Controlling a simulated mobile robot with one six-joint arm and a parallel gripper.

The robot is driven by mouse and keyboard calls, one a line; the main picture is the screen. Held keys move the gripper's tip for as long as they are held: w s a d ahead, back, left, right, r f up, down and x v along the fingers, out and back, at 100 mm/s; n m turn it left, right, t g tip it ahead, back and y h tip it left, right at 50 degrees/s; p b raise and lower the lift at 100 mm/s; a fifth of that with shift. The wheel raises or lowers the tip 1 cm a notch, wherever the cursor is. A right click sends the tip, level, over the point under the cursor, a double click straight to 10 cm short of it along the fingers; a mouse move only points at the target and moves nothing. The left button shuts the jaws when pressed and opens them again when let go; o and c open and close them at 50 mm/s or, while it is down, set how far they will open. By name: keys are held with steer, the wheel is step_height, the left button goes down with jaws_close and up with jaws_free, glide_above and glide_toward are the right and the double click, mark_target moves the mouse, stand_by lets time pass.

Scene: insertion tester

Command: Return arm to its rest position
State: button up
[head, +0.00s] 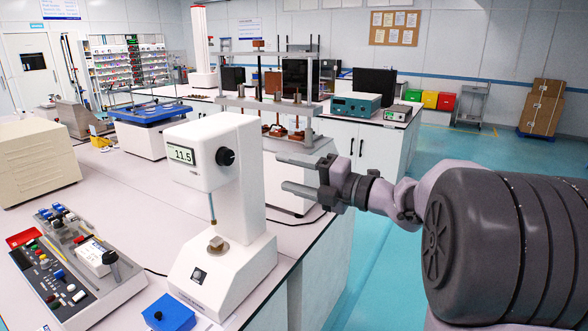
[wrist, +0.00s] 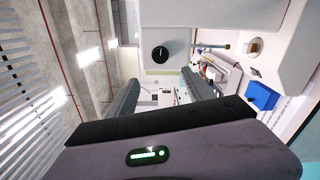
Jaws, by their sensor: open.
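My gripper (head: 283,174) is open and empty in the head view, to the right of the white insertion tester (head: 248,195) and pointing left toward it. In the wrist view my gripper (wrist: 155,92) shows two dark fingers spread apart with nothing between them. The tester has a display reading 11.5 and a dark knob, which also shows in the wrist view (wrist: 160,54). A small metal-coloured block (head: 216,244) sits on the tester's base under its thin probe (head: 212,208). The block also shows in the wrist view (wrist: 256,47). My arm reaches in from the right.
A blue box (head: 168,312) lies on the bench in front of the tester. A control panel (head: 75,262) with knobs is at left, and a beige cabinet (head: 35,160) stands behind it. A metal frame rig (head: 268,105) stands behind my gripper. Open blue floor lies beyond the bench at right.

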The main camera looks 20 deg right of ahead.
steer(key=shift+s+d, duration=0.25)
steer(key=shift+s, duration=0.1)
step_height(320, 180, up, 6)
steer(key=w+d+m+t+h, duration=0.15)
steer(key=m+t+h, duration=0.25)
steer(key=m+h, duration=0.55)
steer(key=s+a+f+m+g, duration=0.4)
steer(key=s+f+m, duration=0.3)
steer(key=s, duration=0.3)
steer(key=s+a+f+m+g, duration=0.4)
steer(key=s+a+f+m, duration=0.2)
steer(key=s+f+m, duration=0.1)
steer(key=s+a+f+m+g, duration=0.4)
steer(key=s+m, duration=0.4)
steer(key=s, duration=0.4)
step_height(320, 180, down, 3)
steer(key=shift+s+a+r, duration=0.1)
steer(key=shift+s+a, duration=0.2)
steer(key=shift+a, duration=0.25)
steer(key=shift+m+y, duration=0.25)
